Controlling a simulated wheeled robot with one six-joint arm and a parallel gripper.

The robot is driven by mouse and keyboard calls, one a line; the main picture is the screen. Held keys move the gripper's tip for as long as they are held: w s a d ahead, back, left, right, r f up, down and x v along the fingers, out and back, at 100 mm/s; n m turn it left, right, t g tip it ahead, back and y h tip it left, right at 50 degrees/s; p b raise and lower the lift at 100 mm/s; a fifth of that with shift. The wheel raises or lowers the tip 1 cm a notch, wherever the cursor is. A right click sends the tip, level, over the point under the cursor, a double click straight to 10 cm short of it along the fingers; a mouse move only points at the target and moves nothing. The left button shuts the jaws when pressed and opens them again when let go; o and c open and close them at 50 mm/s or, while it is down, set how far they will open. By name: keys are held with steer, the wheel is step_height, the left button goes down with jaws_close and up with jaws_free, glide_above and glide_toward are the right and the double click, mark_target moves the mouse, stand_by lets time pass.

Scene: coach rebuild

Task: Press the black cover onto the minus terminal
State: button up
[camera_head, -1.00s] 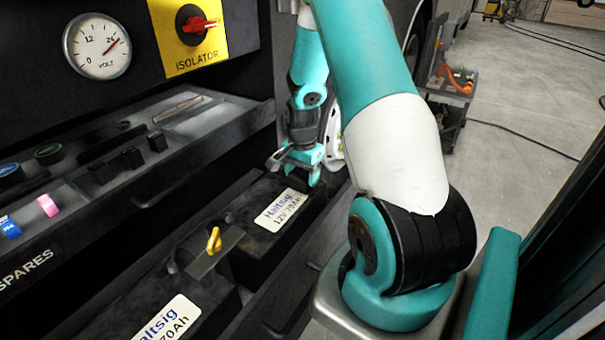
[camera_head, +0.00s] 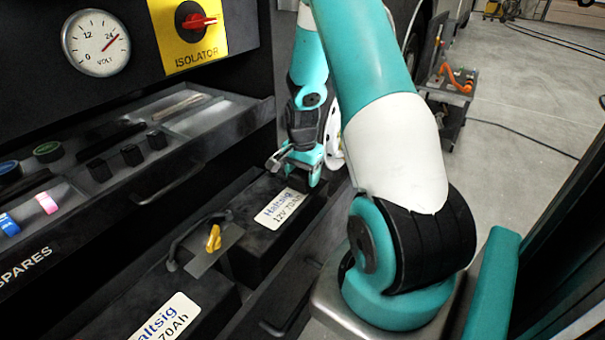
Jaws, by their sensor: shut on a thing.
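My gripper (camera_head: 294,172) is at the far end of the far battery (camera_head: 252,241), low over its top. It is shut on a small dark piece, which I take for the black cover; the fingers hide most of it. The minus terminal is not clearly visible; the gripper and the arm block that corner. I cannot tell whether the cover touches the terminal. The far battery is black with a white label (camera_head: 283,208).
A near battery (camera_head: 222,293) carries a similar label. A yellow piece (camera_head: 214,239) stands on a flat metal strip between the batteries. A spares drawer (camera_head: 150,190) lies left, holding several black pieces. A red isolator knob (camera_head: 197,22) is above.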

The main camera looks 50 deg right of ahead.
steer(key=shift+f, duration=0.1)
steer(key=o, duration=1.1)
steer(key=shift+r+p, duration=3.05)
steer(key=shift+r, duration=0.5)
